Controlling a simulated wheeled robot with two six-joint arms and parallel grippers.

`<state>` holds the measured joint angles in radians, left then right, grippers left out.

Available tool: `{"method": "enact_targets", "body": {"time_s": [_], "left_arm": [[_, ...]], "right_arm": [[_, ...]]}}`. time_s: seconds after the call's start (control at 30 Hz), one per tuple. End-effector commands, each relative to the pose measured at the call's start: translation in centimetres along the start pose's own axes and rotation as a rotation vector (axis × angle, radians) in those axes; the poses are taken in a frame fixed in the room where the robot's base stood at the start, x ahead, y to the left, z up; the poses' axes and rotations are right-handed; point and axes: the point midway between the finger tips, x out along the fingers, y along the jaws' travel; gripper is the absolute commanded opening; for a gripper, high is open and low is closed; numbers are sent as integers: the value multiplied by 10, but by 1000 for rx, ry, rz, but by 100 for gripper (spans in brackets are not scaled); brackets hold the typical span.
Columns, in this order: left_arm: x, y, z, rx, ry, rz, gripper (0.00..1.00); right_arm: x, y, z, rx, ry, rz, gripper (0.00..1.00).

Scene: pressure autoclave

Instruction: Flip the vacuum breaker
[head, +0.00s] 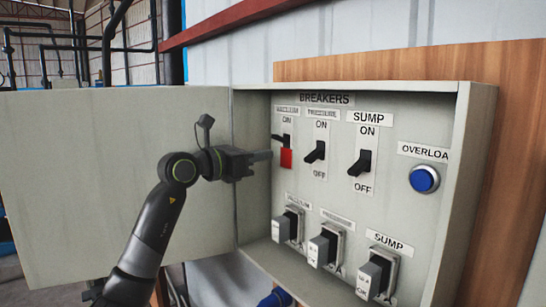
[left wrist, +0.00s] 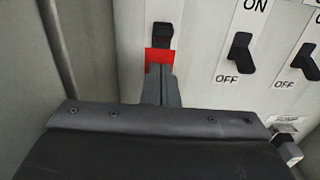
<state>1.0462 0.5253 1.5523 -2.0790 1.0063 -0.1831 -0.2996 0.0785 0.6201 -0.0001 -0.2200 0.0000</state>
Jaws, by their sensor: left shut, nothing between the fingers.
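The vacuum breaker (head: 284,140) is at the upper left of the breaker panel, under a label reading vacuum and ON. Its black lever sticks out toward the upper left, unlike the neighbouring levers, which point down. A red patch (head: 286,158) shows just below it. My left gripper (head: 268,156) is shut and empty, with its tips at the red patch just below the lever. The left wrist view shows the black breaker (left wrist: 163,35) above the red patch (left wrist: 158,56), with the closed fingers (left wrist: 160,72) overlapping its lower part. Contact cannot be told. My right gripper is not in view.
Two more breakers, one unclear in label (head: 315,153) and one marked SUMP (head: 361,163), stand to the right with levers toward OFF. A blue overload button (head: 424,179) is further right. Several grey switches line the lower row. The open cabinet door (head: 100,150) is at left, behind my arm.

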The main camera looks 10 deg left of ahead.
Motion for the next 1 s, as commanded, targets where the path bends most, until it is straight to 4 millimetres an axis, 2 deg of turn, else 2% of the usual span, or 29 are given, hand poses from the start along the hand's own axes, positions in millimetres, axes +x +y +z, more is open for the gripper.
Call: {"method": "enact_targets", "body": {"time_s": [0.33,1.0], "left_arm": [[-13,0,-4,2,1,1,0],[-65,0,-4,1,1,2,0]], "right_arm": [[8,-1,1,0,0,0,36],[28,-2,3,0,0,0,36]]}}
